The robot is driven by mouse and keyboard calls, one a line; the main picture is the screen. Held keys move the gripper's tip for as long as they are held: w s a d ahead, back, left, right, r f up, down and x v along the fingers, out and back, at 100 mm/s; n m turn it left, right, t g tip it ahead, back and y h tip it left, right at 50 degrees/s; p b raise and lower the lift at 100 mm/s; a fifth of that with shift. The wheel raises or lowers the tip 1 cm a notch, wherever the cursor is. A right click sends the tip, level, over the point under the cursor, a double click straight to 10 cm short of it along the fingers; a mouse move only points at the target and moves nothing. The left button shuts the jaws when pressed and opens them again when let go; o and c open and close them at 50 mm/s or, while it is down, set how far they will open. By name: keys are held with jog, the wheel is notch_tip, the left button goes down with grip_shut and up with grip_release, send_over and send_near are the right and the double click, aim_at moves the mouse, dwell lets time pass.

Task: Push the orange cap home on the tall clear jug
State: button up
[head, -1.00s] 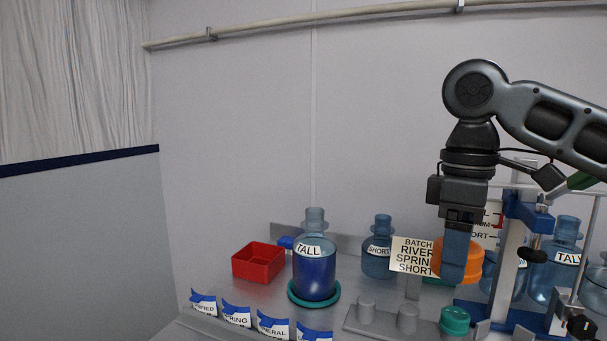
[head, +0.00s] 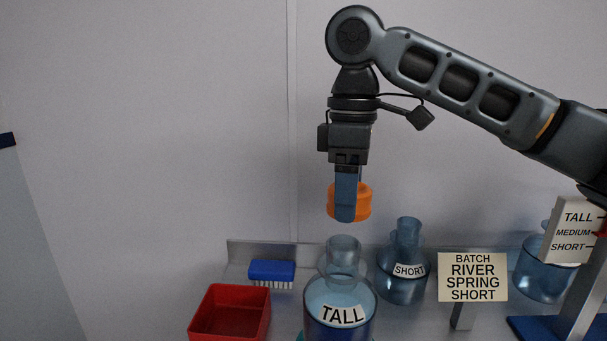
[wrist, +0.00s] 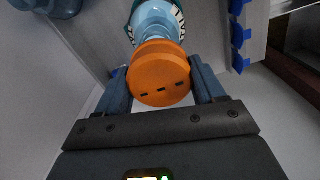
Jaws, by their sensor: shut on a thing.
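The tall clear jug (head: 340,296), labelled TALL and tinted blue, stands upright at the lower middle of the head view. Its open neck (head: 343,257) has no cap on it. My gripper (head: 346,215) is shut on the orange cap (head: 364,200) and holds it above the jug's neck, with a gap between them in the head view. In the wrist view the orange cap (wrist: 160,73) sits between my two fingers, and the jug (wrist: 157,18) shows beyond it, partly hidden by the cap. The jug's base is cut off in the head view.
A red tray (head: 230,312) and a blue brush (head: 271,272) lie left of the jug. A short jug (head: 404,265) stands close behind on the right. A batch sign (head: 473,277) and a height gauge (head: 572,232) stand farther right.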

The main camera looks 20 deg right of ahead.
aim_at(343, 244)
jog(key=shift+w+a, duration=0.2)
jog(key=shift+w, duration=0.3)
jog(key=shift+s+d, duration=0.1)
jog(key=shift+s, duration=0.05)
jog(key=shift+f, duration=0.15)
jog(key=shift+f+b, duration=0.85)
jog(key=shift+f, duration=1.35)
jog(key=shift+f+p, duration=0.4)
jog(key=shift+p, duration=0.2)
jog(key=shift+f+b, duration=0.3)
jog(key=shift+f, duration=1.7)
dwell(1.1)
